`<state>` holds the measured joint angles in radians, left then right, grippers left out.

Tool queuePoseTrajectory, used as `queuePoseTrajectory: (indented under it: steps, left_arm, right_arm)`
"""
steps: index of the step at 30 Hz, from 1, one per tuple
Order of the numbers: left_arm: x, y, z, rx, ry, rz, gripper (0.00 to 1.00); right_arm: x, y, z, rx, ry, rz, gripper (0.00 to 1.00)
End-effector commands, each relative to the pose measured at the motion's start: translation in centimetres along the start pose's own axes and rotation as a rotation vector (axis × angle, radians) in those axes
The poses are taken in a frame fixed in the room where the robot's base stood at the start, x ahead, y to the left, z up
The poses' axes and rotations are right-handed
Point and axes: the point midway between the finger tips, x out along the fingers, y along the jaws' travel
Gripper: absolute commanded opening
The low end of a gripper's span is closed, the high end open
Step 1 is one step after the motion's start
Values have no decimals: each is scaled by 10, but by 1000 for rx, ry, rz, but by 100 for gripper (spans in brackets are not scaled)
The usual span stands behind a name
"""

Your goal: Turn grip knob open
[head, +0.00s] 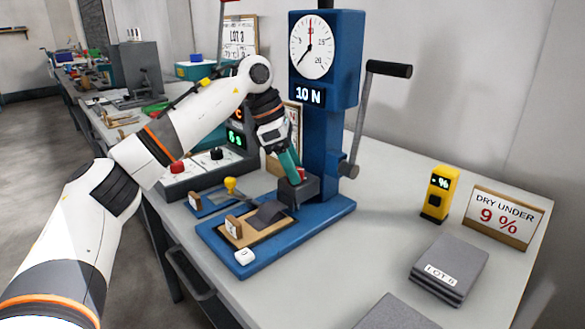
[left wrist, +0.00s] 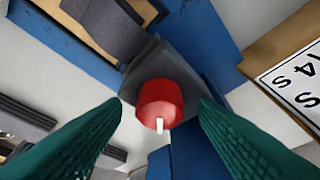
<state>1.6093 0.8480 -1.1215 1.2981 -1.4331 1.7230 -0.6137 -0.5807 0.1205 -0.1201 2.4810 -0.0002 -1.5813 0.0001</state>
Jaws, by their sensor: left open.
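The grip knob is red with a white pointer mark and sits on a dark grey grip block (head: 299,190) low on the blue test stand (head: 327,150). In the left wrist view the red knob (left wrist: 160,101) is in the middle, its white mark toward the bottom of the picture. In the head view only a bit of the red knob (head: 301,174) shows beside my fingers. My left gripper (head: 290,170) reaches down to the block with teal fingers open. In the left wrist view its fingers are on both sides of the knob, apart from it. My right gripper is not in view.
A crank handle (head: 388,69) sticks out right of the stand. A dial (head: 312,46) and a "10 N" display are above. A grey strip (head: 266,214) lies on a wooden piece on the blue base. A yellow meter (head: 439,193) and grey sheets (head: 448,268) are right.

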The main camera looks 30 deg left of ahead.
Motion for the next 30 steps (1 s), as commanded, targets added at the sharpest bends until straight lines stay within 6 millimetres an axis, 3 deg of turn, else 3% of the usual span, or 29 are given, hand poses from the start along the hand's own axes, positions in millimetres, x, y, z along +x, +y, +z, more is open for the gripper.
queuePoseTrajectory:
  steps: [9,17,30]
  left_arm:
    - [3,0,0,1,0,1,53]
    - [2,0,0,1,0,1,10]
    - [2,1,-1,-85,-1,-35,9]
  right_arm:
    - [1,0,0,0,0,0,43]
    - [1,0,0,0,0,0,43]
    - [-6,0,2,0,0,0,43]
